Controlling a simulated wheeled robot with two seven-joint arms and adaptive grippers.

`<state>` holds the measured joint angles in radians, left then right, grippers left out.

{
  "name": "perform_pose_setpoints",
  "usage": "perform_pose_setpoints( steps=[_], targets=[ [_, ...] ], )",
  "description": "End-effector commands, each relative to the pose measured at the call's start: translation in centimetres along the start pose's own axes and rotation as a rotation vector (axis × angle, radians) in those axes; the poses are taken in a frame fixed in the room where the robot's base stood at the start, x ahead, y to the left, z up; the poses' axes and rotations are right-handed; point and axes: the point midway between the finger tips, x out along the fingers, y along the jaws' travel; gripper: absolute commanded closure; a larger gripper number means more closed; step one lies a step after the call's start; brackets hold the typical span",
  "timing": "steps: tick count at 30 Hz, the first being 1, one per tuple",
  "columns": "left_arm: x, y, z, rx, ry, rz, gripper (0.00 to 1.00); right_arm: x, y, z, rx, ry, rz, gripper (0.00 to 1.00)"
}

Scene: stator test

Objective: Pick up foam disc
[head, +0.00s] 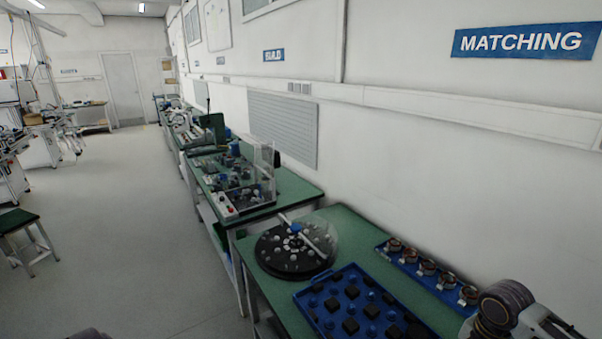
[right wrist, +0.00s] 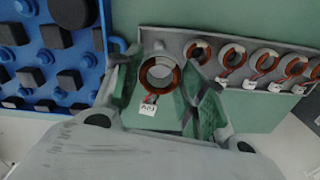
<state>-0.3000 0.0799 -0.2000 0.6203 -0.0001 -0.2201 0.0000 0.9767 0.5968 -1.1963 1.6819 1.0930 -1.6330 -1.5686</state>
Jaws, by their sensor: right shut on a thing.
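My right gripper (right wrist: 165,62) has its fingers on either side of a copper-wound stator ring (right wrist: 147,84) with a white tag below it, and is shut on it. The ring looks larger than the others behind it. A dark round piece (right wrist: 72,12), perhaps the foam disc, sits at the top of the blue tray (right wrist: 100,45) in the right wrist view, left of the gripper. In the head view the blue tray (head: 308,317) lies at the table's front, and my right arm shows at the lower right. My left gripper is not in view.
Several stators stand in a row in a narrow tray (head: 381,247) along the wall side; it also shows in the right wrist view (right wrist: 220,82). The blue tray holds dark square blocks and blue pegs. A round black turntable (head: 285,266) with a clear cover stands behind it on the green table (head: 345,225).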

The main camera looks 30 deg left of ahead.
Motion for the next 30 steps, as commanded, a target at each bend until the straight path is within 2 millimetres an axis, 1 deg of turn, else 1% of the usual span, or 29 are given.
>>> perform_pose_setpoints(
  steps=[30],
  targets=[
    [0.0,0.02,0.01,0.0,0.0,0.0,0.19,0.0,-0.33,0.19,0.81,-0.01,-0.012,0.86]
  ],
)
